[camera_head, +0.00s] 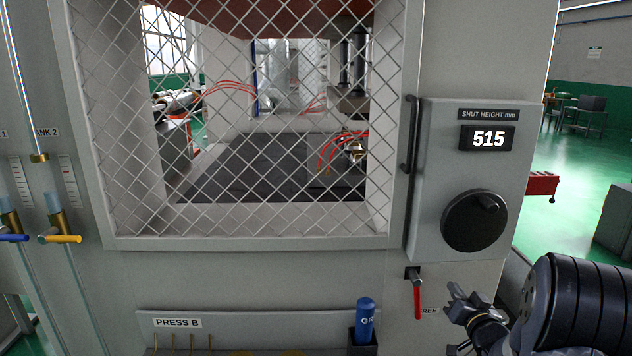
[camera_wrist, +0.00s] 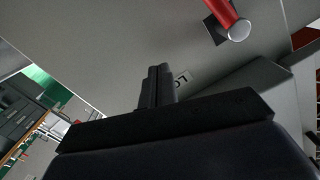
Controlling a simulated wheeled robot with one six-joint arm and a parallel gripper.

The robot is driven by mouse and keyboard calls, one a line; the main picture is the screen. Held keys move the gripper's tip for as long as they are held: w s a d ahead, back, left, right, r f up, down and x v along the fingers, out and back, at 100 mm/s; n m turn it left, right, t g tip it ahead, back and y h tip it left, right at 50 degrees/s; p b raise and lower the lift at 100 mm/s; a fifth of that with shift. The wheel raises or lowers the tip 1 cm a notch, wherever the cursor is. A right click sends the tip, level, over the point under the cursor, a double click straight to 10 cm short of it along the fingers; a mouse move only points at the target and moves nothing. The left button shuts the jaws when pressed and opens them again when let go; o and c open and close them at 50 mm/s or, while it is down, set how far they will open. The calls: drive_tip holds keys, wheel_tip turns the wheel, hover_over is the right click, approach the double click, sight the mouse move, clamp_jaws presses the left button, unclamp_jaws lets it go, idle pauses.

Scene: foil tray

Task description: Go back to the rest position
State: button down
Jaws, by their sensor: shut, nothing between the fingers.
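My gripper (camera_head: 455,291) is at the lower right of the head view, in front of the press's lower panel. It is just right of and near a red lever (camera_head: 418,300) that hangs down under the control box. In the wrist view the fingers of my gripper (camera_wrist: 156,72) are together with nothing between them. The red lever (camera_wrist: 228,14) also shows at the top of the wrist view, apart from the fingers. A label beside the lever is partly hidden by my gripper.
A grey control box (camera_head: 430,225) with a black dial (camera_head: 475,220) and a display reading 515 is above my gripper. A mesh guard (camera_head: 250,120) covers the press opening. A blue canister (camera_head: 365,318) sits in a holder to the left. Open green floor (camera_head: 570,220) lies right.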

drive_tip(key=s+r+n, duration=0.3)
drive_tip(key=n, duration=0.1)
drive_tip(key=shift+s+r, duration=0.3)
drive_tip(key=shift+a, duration=0.1)
idle(0.4)
